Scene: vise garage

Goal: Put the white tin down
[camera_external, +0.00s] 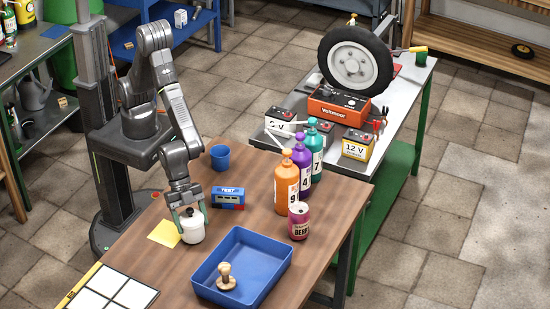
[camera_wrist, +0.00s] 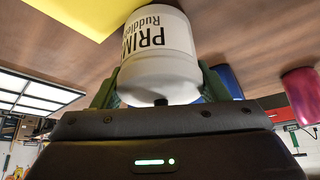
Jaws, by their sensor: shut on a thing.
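The white tin (camera_external: 192,229) is at the left part of the brown workbench, just right of a yellow sheet (camera_external: 164,234). My gripper (camera_external: 188,212) points down from above with its green fingers shut on the tin. In the wrist view the tin (camera_wrist: 158,50) sits between the two green fingers (camera_wrist: 157,88), with black lettering that starts with "PRIM" on its side. The yellow sheet (camera_wrist: 75,14) also shows there at the upper left. I cannot tell whether the tin's bottom touches the bench or is slightly above it.
A blue tray (camera_external: 245,263) with a wooden stamp (camera_external: 226,277) lies to the right. A blue labelled box (camera_external: 228,197) and a blue cup (camera_external: 220,157) stand behind. A dark red can (camera_external: 298,221) and an orange bottle (camera_external: 286,186) stand farther right. A white-tiled panel (camera_external: 113,290) lies front left.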

